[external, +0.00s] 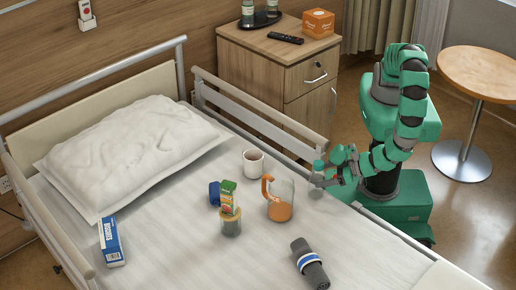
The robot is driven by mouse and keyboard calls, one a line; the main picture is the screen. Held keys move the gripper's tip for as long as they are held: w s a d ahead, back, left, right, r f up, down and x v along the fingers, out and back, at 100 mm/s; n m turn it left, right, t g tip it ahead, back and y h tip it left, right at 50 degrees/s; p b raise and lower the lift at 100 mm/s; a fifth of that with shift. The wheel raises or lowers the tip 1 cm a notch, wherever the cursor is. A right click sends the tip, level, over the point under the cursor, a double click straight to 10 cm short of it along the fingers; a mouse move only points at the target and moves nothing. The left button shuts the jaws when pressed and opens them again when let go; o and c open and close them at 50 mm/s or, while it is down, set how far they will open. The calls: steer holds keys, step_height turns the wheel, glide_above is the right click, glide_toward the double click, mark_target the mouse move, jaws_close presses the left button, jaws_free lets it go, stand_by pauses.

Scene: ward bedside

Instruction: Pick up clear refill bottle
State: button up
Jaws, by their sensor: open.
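A small, pale, see-through bottle with a teal top (318,181) shows at the bed's right edge, by the side rail. It looks like the clear refill bottle, but it is small in the picture and partly merges with the gripper. My gripper (332,174) reaches in from the right and is open. Its fingertips are right beside the bottle. I cannot tell whether the jaws stand around it or touch it.
The bed rail (260,120) and cabinet (262,62) stand near my arm.

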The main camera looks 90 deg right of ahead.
mark_target(313, 177)
steer(key=shift+b+x, duration=0.55)
steer(key=shift+x, duration=1.45)
steer(key=shift+d+f, duration=0.15)
steer(key=shift+s, duration=0.1)
steer(key=c, duration=1.3)
steer(key=shift+r+p, duration=1.35)
steer(key=shift+r, duration=3.75)
steer(key=shift+c, duration=0.7)
